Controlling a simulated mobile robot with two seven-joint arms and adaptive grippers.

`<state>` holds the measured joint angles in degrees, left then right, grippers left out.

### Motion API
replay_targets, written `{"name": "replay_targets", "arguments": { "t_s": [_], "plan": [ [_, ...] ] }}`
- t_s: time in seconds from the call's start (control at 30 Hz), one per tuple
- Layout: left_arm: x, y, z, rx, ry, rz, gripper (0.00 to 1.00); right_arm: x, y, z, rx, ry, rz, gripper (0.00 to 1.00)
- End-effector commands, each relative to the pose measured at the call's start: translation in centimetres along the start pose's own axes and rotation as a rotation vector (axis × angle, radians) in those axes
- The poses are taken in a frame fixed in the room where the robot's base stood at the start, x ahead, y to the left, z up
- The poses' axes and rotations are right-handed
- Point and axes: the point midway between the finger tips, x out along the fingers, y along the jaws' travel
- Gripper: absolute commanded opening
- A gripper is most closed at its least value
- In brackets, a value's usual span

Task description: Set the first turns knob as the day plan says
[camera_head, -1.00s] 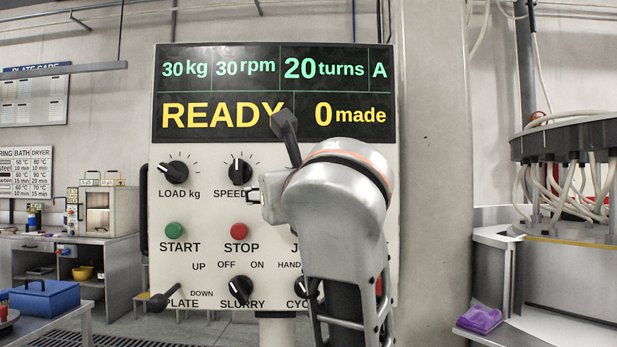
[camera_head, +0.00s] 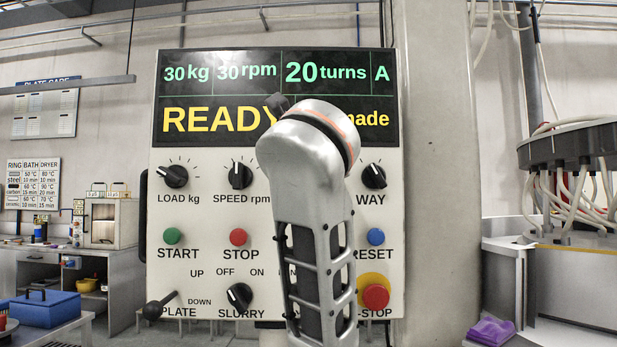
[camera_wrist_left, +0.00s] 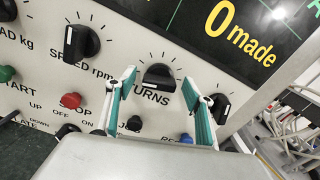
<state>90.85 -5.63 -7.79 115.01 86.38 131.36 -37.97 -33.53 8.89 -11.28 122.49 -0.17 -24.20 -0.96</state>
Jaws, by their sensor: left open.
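The turns knob (camera_wrist_left: 158,77) is a black dial with tick marks on the machine's panel (camera_head: 200,275). In the left wrist view it sits between the two teal fingers of my left gripper (camera_wrist_left: 158,88), which is open. The fingertips flank the knob; whether they touch it I cannot tell. In the head view my arm hides the knob and the gripper's fingers. The display (camera_head: 330,73) reads 30 kg, 30 rpm, 20 turns, A, READY; "made" is partly hidden there, and the left wrist view shows 0 made. My right gripper is out of view.
The speed knob (camera_head: 240,174) and load knob (camera_head: 173,175) are left of my arm. The way knob (camera_head: 374,175), blue reset button (camera_head: 376,236) and red emergency stop (camera_head: 376,296) are right of it. Wall boards (camera_head: 33,183) hang far left.

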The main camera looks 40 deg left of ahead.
Motion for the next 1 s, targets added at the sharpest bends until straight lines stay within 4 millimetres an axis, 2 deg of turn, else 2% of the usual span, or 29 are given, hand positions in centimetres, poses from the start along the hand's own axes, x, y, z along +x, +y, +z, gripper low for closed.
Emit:
{"name": "replay_targets", "arguments": {
  "t_s": [0.27, 0.4, 0.43, 0.77, 1.0],
  "plan": [
    [0.1, 0.0, 0.1, -0.001, -0.001, 0.0, 0.53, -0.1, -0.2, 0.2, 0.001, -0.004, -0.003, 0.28],
    [0.1, 0.0, 0.1, -0.001, -0.001, 0.0, 0.19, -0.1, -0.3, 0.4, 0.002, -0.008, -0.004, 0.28],
    [0.1, 0.0, 0.1, -0.001, -0.001, 0.0, 0.14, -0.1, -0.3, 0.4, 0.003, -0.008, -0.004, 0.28],
    [0.1, 0.0, 0.2, 0.022, -0.001, -0.001, 0.14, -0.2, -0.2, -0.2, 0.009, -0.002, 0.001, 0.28],
    [-0.1, -0.1, 0.7, 0.135, -0.002, -0.002, 0.14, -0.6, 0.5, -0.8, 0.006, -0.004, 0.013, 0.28]
  ]
}}
